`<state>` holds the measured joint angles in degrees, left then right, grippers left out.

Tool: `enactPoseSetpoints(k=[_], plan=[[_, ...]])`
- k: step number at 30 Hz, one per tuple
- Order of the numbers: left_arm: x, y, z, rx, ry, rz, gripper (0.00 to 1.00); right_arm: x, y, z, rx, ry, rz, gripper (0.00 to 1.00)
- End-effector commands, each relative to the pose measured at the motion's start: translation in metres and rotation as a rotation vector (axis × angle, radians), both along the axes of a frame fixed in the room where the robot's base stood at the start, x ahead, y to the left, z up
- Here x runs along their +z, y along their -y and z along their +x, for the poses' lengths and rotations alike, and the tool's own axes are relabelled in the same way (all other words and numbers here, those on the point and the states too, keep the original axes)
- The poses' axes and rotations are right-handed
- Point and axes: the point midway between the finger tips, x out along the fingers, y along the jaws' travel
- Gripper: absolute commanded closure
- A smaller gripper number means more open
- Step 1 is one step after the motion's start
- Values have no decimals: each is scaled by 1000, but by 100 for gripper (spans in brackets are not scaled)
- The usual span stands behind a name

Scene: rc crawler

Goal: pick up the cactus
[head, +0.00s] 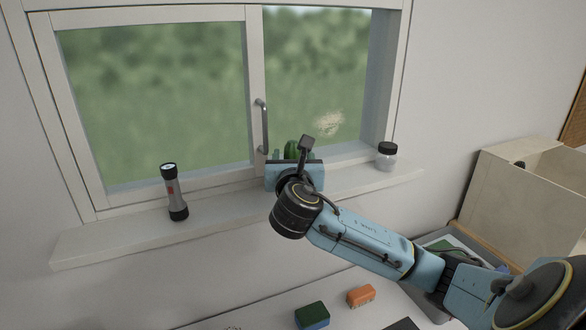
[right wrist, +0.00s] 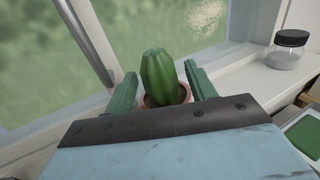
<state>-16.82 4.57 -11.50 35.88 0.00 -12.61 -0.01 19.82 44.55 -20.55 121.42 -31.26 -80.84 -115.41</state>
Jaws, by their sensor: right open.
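The green cactus stands upright in a small pinkish pot on the window sill; in the right wrist view the cactus (right wrist: 160,76) is in the middle and the pot (right wrist: 184,95) shows partly behind it. In the head view a bit of the cactus (head: 291,149) shows above my right gripper (head: 289,155), whose body hides the rest. In the right wrist view my right gripper (right wrist: 160,88) is open, with one green finger on each side of the cactus and gaps between. My left gripper is not in view.
A flashlight (head: 174,192) stands on the sill (head: 225,206) to the left. A jar with a dark lid (head: 387,156) stands to the right. The window handle (head: 263,125) is close behind the cactus. A green-and-blue block (head: 312,316) and an orange block (head: 361,295) lie below.

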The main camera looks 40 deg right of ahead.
Motion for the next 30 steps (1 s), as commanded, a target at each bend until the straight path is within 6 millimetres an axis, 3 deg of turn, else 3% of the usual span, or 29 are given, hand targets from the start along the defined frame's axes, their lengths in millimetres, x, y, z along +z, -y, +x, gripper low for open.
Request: enactPoseSetpoints(k=[4, 12, 24, 30], plan=[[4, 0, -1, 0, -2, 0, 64, 1, 10, 12, 0, 1, 0, 44], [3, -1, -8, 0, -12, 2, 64, 0, 11, 14, 1, 1, 2, 44], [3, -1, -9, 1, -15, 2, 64, 0, 11, 13, 1, 1, 1, 97], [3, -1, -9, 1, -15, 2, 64, 1, 11, 13, 1, 3, 0, 100]])
